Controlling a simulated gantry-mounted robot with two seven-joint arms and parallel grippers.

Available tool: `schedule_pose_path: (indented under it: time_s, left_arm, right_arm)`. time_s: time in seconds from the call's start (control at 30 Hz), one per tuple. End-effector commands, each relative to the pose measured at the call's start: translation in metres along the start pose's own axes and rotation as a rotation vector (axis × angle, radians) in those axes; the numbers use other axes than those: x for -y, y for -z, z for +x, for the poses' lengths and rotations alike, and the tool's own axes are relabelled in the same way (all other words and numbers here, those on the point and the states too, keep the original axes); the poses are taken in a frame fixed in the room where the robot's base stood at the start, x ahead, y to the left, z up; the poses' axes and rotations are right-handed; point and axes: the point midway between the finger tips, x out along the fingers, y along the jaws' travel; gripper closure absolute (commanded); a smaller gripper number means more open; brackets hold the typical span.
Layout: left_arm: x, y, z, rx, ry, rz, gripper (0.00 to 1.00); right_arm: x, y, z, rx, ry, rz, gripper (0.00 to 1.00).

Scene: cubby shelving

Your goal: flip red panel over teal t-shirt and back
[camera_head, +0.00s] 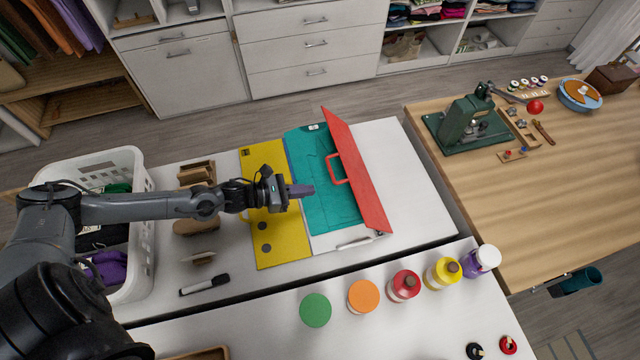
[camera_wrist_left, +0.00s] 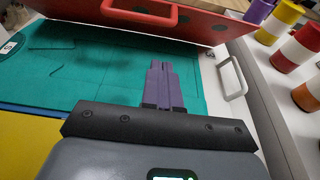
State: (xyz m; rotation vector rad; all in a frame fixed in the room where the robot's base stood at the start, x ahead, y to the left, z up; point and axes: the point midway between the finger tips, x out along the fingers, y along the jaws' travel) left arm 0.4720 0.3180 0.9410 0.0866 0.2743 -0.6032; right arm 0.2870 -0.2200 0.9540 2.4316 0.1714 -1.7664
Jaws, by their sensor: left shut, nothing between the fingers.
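The red panel (camera_head: 349,160) stands tilted up along the right side of the teal t-shirt (camera_head: 323,203), with a red loop handle on its face. In the left wrist view the panel (camera_wrist_left: 190,31) and its handle (camera_wrist_left: 140,14) fill the top. The teal t-shirt (camera_wrist_left: 72,62) lies flat on the folding board beside the yellow panel (camera_head: 273,222). My left gripper (camera_head: 308,190) is shut and empty above the t-shirt, left of the red panel and apart from the handle. Its purple fingers (camera_wrist_left: 158,88) are together in the left wrist view. My right gripper is not visible.
A white laundry basket (camera_head: 143,181) with clothes stands left of the board. Bottles and coloured discs stand on the front table, including a red bottle (camera_head: 404,286). A green press (camera_head: 468,122) is on the wooden table. White tabletop (camera_head: 405,180) is clear right of the panel.

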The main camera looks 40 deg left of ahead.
Motion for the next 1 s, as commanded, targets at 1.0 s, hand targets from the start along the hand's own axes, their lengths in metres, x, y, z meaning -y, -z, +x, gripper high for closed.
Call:
schedule_pose_path:
  time_s: [1.0]
  left_arm:
    - [-0.001,-0.032,0.037,-0.01,-0.002,0.0,1.0]
  right_arm:
    - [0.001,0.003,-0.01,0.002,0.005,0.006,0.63]
